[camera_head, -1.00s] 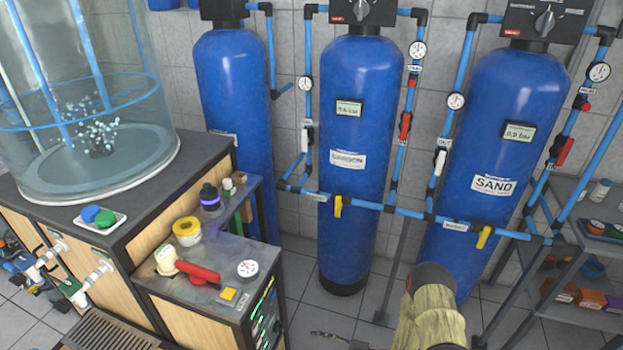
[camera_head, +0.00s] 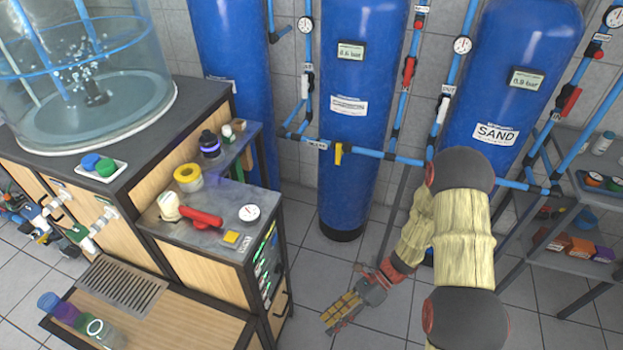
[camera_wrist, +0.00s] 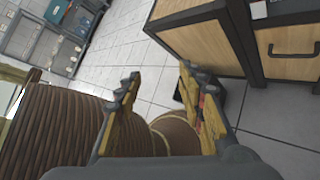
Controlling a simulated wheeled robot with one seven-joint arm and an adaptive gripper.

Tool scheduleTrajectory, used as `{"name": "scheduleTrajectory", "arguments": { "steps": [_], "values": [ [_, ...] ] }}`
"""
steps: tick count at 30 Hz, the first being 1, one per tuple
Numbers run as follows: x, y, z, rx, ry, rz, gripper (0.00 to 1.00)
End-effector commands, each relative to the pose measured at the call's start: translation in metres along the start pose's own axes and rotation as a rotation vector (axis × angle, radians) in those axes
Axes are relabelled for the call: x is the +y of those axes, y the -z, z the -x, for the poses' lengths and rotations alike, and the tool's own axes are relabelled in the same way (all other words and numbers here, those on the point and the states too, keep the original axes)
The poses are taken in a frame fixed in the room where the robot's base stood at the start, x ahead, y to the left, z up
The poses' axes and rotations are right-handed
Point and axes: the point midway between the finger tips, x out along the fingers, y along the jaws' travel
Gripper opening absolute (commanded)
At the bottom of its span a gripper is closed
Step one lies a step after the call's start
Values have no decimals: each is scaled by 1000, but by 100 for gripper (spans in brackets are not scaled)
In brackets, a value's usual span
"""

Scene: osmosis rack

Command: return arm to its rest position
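My arm (camera_head: 462,235), with pale wood-like links and dark joints, comes in at the lower right of the head view. It bends up to an elbow, then runs down to the left. My gripper (camera_head: 333,318) hangs low over the tiled floor, right of the side cabinet. In the wrist view my gripper (camera_wrist: 160,75) has its two yellow-and-grey fingers spread apart, with nothing seen held between them. Brown ribbed round parts, probably my own body, show behind and left of the fingers; I cannot tell how far off.
The side cabinet (camera_head: 205,255) stands left of my gripper, with a red-handled part (camera_head: 203,218) and a gauge on top. Blue tanks (camera_head: 352,110) and pipes stand behind my arm. A metal shelf (camera_head: 575,240) is at the right. The floor (camera_head: 335,268) around my gripper looks clear.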

Motion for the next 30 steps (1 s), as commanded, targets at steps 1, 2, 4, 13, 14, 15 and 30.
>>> {"name": "scheduleTrajectory", "arguments": {
  "steps": [1,2,4,13,14,15,30],
  "values": [
    [9,-4,10,44,9,90,39],
    [14,-5,15,69,10,144,39],
    [25,-7,26,129,13,265,39],
    [70,-18,76,383,2,725,39],
    [74,-19,80,408,-1,766,39],
    [80,-20,87,442,-4,819,39],
    [148,-45,161,871,-59,1339,39]
  ]
}}
